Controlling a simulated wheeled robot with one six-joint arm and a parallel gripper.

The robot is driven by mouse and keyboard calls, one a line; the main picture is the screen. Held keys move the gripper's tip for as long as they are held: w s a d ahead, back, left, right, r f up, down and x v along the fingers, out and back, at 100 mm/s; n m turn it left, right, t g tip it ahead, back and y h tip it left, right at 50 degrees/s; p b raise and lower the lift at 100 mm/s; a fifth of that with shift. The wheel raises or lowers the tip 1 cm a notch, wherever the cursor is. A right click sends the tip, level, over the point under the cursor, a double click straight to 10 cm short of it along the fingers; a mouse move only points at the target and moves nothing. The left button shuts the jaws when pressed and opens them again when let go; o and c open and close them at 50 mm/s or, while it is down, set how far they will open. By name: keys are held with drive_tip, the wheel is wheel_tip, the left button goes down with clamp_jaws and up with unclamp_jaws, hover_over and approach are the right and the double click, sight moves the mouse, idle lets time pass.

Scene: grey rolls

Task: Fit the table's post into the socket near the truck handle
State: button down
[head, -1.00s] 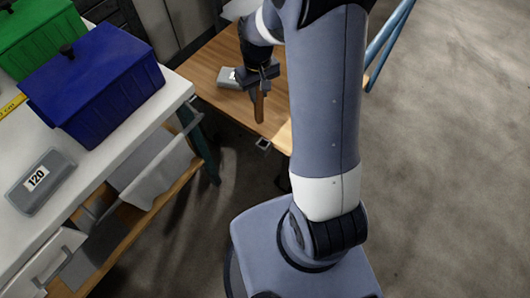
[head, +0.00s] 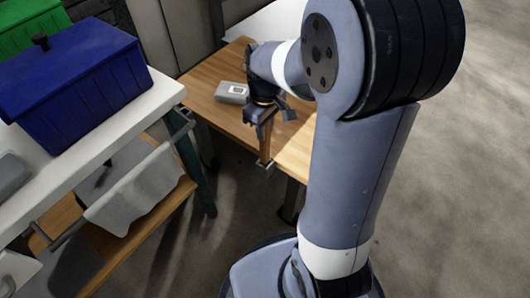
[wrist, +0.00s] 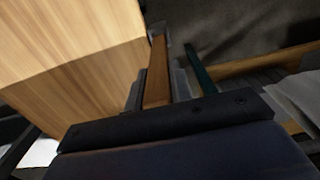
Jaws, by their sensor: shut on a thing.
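My gripper (head: 262,124) is shut on a brown wooden post (head: 265,149), which points down and stands nearly upright. The post's lower end meets a small grey metal socket (head: 264,166) at the near edge of the wooden truck deck (head: 215,87). I cannot tell whether the end is inside the socket or only at its mouth. In the wrist view the post (wrist: 157,74) runs away from between the jaws, close beside the deck edge. The truck handle is not clearly in view now.
At the left, a white workbench (head: 150,92) carries a blue bin (head: 75,85) and a green bin (head: 30,20). The floor at right is clear.

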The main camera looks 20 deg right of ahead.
sight(265, 143)
drive_tip(key=shift+f+b, duration=0.85)
drive_tip(key=shift+f, duration=2.1)
drive_tip(key=shift+f, duration=0.2)
drive_tip(key=c, duration=1.3)
unclamp_jaws()
drive_tip(key=shift+o, duration=0.2)
wheel_tip(265, 143, up, 12)
drive_tip(key=p, duration=0.3)
drive_tip(key=shift+r+p, duration=0.2)
drive_tip(key=shift+p, duration=0.15)
drive_tip(key=shift+f, duration=0.1)
